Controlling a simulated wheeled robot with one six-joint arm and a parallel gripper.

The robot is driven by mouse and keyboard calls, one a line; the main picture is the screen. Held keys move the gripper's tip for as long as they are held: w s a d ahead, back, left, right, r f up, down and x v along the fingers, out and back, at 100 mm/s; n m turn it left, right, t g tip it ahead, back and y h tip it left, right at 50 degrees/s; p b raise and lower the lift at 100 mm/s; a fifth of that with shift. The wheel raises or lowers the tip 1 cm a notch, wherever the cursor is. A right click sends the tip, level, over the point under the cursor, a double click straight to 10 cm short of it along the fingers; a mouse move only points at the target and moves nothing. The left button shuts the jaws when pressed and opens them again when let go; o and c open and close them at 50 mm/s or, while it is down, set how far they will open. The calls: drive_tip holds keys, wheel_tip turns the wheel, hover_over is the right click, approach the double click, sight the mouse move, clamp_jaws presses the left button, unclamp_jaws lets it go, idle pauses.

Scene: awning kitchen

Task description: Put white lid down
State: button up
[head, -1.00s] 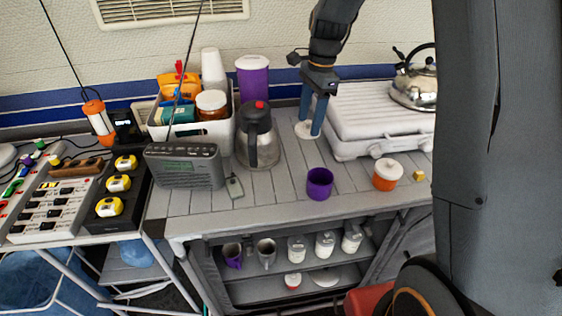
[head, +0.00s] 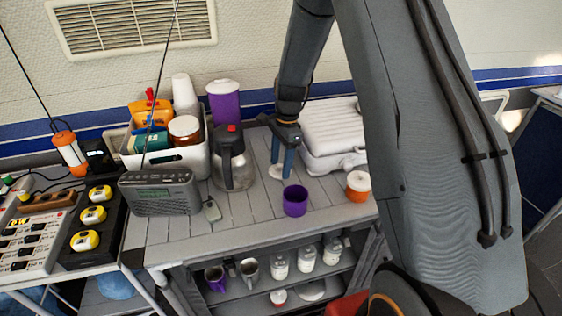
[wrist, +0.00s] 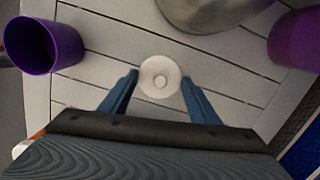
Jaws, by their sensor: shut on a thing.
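The white lid (wrist: 160,77) is a small round disc with a knob. In the wrist view it sits between the two blue fingertips of my gripper (wrist: 159,84), which is shut on it. In the head view my gripper (head: 283,172) points down at the slatted table, and the lid (head: 275,171) shows pale beside the fingertips, at or just above the boards; I cannot tell if it touches them. An open purple cup (head: 295,200) stands just in front of the gripper. An orange jar with a white top (head: 358,184) stands to the right.
A metal jug (head: 231,165) with a black top stands left of the gripper. A white case (head: 333,130) lies behind right. A radio (head: 160,192) and a filled white bin (head: 185,158) are farther left. Bare boards (head: 240,215) lie in front of the jug.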

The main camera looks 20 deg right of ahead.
drive_tip(key=shift+f, duration=0.15)
drive_tip(key=o, duration=1)
wheel_tip(320, 180, up, 11)
drive_tip(key=d+b, duration=0.1)
drive_tip(key=b, duration=0.2)
drive_tip(key=s+a+f+n+t+h, duration=0.1)
drive_tip(key=s+f+n, duration=0.1)
drive_tip(key=s+n, duration=1.4)
drive_tip(key=s, duration=0.9)
drive_tip(key=shift+f, duration=0.3)
